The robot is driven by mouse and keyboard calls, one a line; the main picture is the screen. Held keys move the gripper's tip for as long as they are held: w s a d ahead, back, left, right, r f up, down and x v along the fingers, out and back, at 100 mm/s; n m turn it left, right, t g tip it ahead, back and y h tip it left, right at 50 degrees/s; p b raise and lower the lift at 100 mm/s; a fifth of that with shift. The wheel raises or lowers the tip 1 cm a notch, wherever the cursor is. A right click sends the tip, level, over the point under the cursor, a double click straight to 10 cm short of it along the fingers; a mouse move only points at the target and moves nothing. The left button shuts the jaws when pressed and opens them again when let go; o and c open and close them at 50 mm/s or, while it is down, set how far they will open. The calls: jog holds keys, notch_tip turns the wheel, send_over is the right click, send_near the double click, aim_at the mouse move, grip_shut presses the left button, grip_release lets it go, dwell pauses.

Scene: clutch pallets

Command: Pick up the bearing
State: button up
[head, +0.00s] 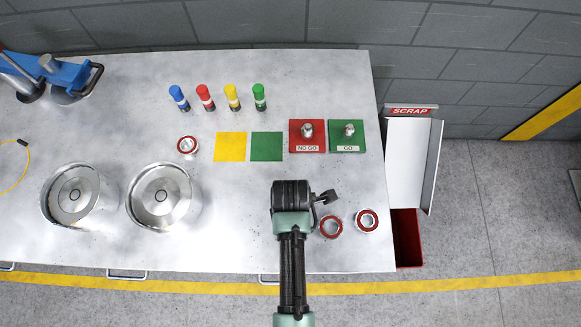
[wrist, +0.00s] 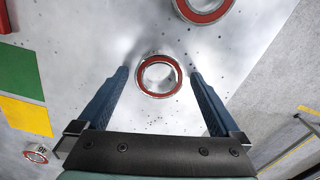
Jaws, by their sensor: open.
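Three silver bearings with red rings lie on the metal table. One bearing (head: 322,229) is just below my gripper (head: 328,196) in the head view. A second bearing (head: 366,212) lies to its right, and a third bearing (head: 187,137) is left of the yellow square. In the wrist view, my gripper (wrist: 159,73) is open, and its two blue fingers stand on either side of a bearing (wrist: 142,78). Nothing is held. Another bearing (wrist: 203,15) shows at the top, and a small one (wrist: 36,148) at lower left.
The table (head: 240,235) holds two large metal clutch parts (head: 160,197), yellow (head: 230,147) and green (head: 266,146) squares, and red NO GO (head: 308,149) and green GO (head: 347,149) blocks. Several coloured markers stand behind. A scrap chute (head: 408,160) adjoins the right edge.

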jog(key=c, duration=1.5)
jog(key=shift+r, duration=0.1)
